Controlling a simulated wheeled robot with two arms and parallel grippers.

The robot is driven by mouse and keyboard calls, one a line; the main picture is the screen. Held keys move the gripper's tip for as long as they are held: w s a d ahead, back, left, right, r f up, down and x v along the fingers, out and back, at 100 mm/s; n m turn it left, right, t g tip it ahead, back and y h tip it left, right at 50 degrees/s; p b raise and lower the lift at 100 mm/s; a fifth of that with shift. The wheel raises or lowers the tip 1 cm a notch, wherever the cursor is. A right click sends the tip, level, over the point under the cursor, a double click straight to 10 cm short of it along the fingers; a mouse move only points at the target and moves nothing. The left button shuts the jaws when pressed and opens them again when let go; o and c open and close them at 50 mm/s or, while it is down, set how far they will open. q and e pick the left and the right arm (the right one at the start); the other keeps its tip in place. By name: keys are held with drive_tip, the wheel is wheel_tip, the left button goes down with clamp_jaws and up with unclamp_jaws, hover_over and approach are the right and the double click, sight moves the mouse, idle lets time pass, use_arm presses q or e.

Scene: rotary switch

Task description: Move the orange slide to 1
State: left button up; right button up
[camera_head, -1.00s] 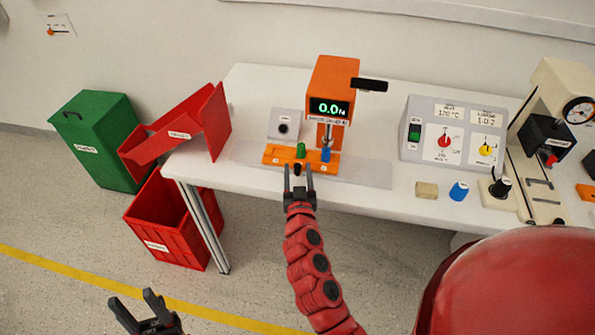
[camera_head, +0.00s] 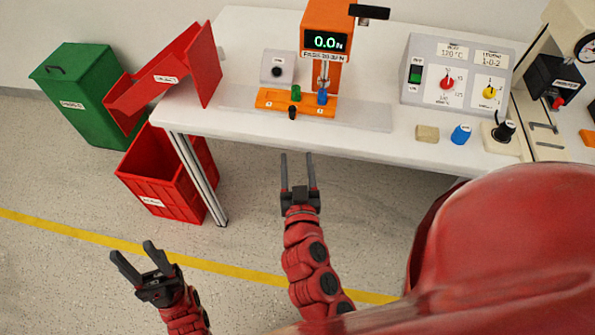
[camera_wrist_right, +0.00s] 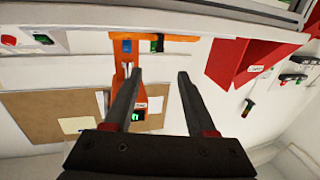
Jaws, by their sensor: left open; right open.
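The orange slide (camera_head: 268,98) is a flat orange bar with small white labels near its ends, on the table below the orange press. A black knob (camera_head: 292,113) sits at its front edge, near the middle. A green part (camera_head: 296,92) and a blue part (camera_head: 322,97) stand on it. My right gripper (camera_head: 297,158) is open and empty, in front of the table edge and apart from the knob. The right wrist view shows its fingers (camera_wrist_right: 160,75) apart, with the slide (camera_wrist_right: 180,38) beyond them, upside down. My left gripper (camera_head: 132,250) is open and empty over the floor.
The orange press (camera_head: 318,17) with a green display reading 0.0 stands behind the slide. A grey control panel (camera_head: 425,95), a tan block (camera_head: 427,134) and a blue knob (camera_head: 461,134) are to the right. A red chute (camera_head: 165,80) and red bin (camera_head: 150,180) are left.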

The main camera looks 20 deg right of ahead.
drive_tip(key=shift+p+v, duration=0.3)
drive_tip(key=shift+v, duration=0.8)
